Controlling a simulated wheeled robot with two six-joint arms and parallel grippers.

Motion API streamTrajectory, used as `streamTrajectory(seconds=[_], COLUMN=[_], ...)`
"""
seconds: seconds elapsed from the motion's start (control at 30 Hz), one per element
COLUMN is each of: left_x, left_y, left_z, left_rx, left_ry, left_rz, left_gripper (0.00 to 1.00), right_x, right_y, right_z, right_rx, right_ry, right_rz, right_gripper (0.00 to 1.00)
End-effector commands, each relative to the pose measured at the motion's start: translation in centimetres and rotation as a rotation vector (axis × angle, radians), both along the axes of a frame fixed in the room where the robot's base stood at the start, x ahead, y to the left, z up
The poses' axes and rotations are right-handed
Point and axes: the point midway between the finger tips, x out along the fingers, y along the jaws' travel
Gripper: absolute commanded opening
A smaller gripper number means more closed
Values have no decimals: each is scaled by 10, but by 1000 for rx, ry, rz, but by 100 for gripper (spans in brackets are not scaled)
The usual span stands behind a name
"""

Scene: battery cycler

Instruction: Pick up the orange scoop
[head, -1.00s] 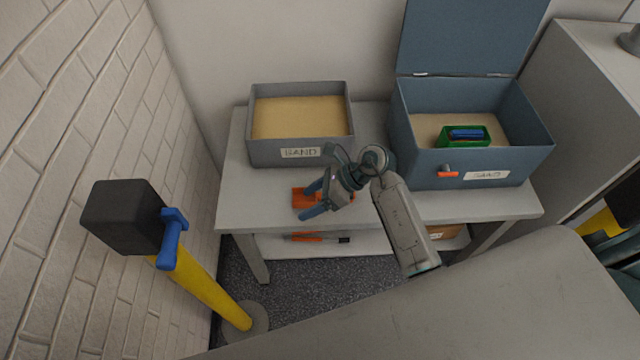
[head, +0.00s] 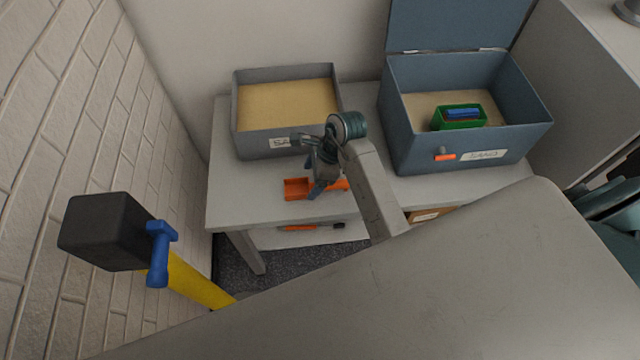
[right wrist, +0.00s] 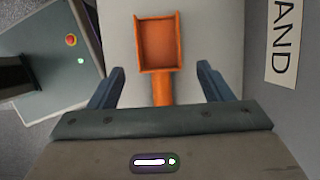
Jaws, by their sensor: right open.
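The orange scoop (head: 297,188) lies on the white table in front of the grey sand box, its tray to the left and its handle to the right in the head view. My right gripper (head: 318,190) is over the scoop's handle, pointing down. In the right wrist view the scoop (right wrist: 159,42) lies straight ahead, with its handle running between the two blue fingers of the open gripper (right wrist: 160,88). Both fingers are apart from the handle. The handle's rear end is hidden behind the gripper body. My left gripper is not in view.
A grey open box of sand (head: 262,143) stands behind the scoop. A blue lidded sand box (head: 400,143) stands to the right, holding a green container (head: 442,123). The white table (head: 232,200) is clear left of the scoop. A yellow post (head: 190,283) stands at front left.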

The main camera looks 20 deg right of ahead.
Motion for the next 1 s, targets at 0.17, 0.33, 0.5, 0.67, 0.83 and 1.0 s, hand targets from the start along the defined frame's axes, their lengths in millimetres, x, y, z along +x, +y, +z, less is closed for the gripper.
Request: streamTrajectory(seconds=[0.17,0.33,0.5,0.67,0.83,1.0], left_x=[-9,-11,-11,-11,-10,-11], left_y=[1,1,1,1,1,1], left_z=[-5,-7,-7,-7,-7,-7], left_rx=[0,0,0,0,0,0], left_ry=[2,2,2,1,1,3], left_rz=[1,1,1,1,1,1], left_gripper=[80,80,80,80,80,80], right_x=[3,4,4,4,4,4], right_y=[12,15,14,14,14,14], right_z=[-23,-30,-30,-30,-30,-29], right_rx=[1,1,1,1,1,1], right_ry=[4,1,1,1,1,0], right_rz=[0,0,0,0,0,0], right_gripper=[73,73,71,39,24,24])
